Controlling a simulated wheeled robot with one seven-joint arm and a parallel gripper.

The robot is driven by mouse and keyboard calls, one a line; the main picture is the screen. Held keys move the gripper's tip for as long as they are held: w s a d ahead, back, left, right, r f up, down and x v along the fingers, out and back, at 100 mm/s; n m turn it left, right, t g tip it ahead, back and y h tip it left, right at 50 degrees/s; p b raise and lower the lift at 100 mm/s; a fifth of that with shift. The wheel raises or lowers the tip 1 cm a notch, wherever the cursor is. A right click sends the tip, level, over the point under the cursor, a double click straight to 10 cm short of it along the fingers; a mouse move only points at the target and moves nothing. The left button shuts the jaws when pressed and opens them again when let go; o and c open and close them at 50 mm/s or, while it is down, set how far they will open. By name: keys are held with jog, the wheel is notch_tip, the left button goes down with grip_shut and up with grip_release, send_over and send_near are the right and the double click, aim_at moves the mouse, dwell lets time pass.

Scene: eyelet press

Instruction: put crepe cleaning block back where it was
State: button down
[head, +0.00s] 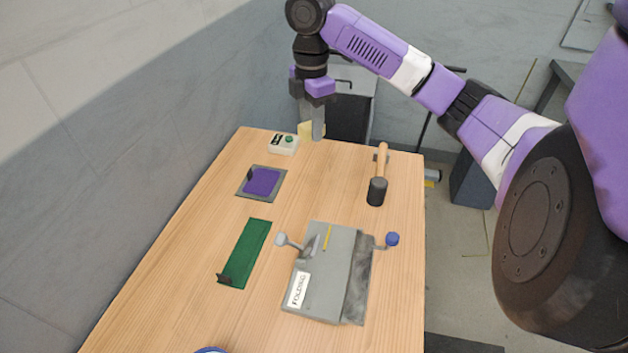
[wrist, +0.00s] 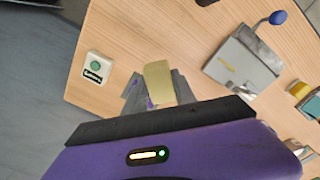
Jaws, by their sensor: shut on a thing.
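The tan crepe cleaning block (head: 305,130) is at the far end of the table, between the fingers of my gripper (head: 314,127). In the wrist view the block (wrist: 158,80) sticks out past the grey fingertips (wrist: 150,92), which are shut on it. My gripper points down near the table's far edge, just right of the button box. I cannot tell how far the block is above the wood. The fingers hide part of it.
A button box (head: 284,144) with a green button stands beside my gripper. A purple pad (head: 263,181), a green strip (head: 246,252), a mallet (head: 378,188) and the grey folding press (head: 328,275) lie nearer. Bare wood (head: 320,185) is between the purple pad and mallet.

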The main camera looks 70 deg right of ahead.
aim_at(312, 186)
notch_tip(312, 186, down, 17)
jog(key=shift+r+p, duration=0.2)
jog(key=shift+p, duration=0.75)
jog(key=c, duration=1.1)
grip_release()
jog(key=shift+f, duration=0.1)
jog(key=shift+o, duration=0.4)
notch_tip(312, 186, up, 12)
jog(key=b, duration=0.1)
